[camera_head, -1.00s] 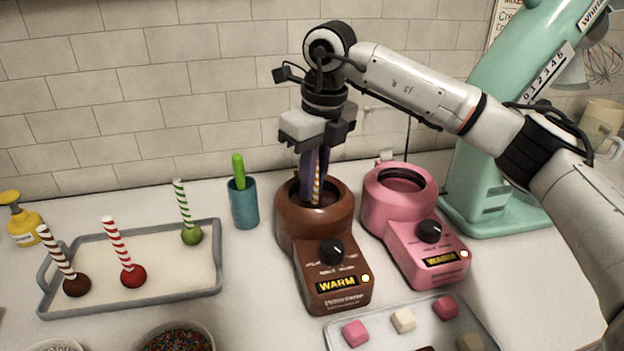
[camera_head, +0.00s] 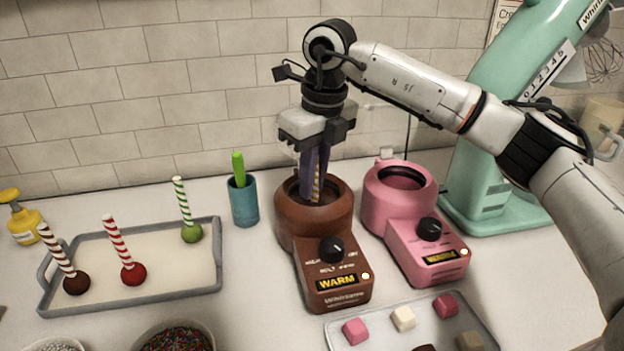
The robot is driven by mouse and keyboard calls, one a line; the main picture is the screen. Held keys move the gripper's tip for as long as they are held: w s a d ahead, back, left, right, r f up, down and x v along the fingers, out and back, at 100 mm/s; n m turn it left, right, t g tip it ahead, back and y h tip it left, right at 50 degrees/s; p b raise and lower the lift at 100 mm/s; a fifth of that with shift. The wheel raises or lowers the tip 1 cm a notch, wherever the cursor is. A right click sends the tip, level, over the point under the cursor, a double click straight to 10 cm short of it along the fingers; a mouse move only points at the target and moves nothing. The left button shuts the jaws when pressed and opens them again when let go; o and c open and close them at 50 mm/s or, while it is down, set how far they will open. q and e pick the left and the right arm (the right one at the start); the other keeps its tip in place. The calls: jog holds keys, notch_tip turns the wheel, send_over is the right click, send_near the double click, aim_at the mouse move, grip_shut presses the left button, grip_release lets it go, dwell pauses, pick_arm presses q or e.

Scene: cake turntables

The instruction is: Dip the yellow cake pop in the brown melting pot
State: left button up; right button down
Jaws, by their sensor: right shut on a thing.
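The brown melting pot (camera_head: 315,222) stands at the centre, with a black knob and a lit "WARM" label on its front. My right gripper (camera_head: 315,188) points straight down over the pot's opening, its fingertips at the rim level. It is shut on the striped stick of a cake pop (camera_head: 317,183); only a bit of the stick shows between the fingers. The cake pop's head is hidden inside the pot, so I cannot see its yellow colour or how deep it sits. My left gripper is not in view.
A pink melting pot (camera_head: 400,197) stands close on the right, before a mint-green mixer (camera_head: 490,150). A teal cup (camera_head: 243,203) stands left of the brown pot. A tray (camera_head: 150,292) holds brown, red and green cake pops. Another tray (camera_head: 335,332) with small cubes lies in front.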

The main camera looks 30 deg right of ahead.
jog(key=shift+r, duration=0.15)
jog(key=shift+r+p, duration=2.6)
jog(key=shift+r, duration=0.4)
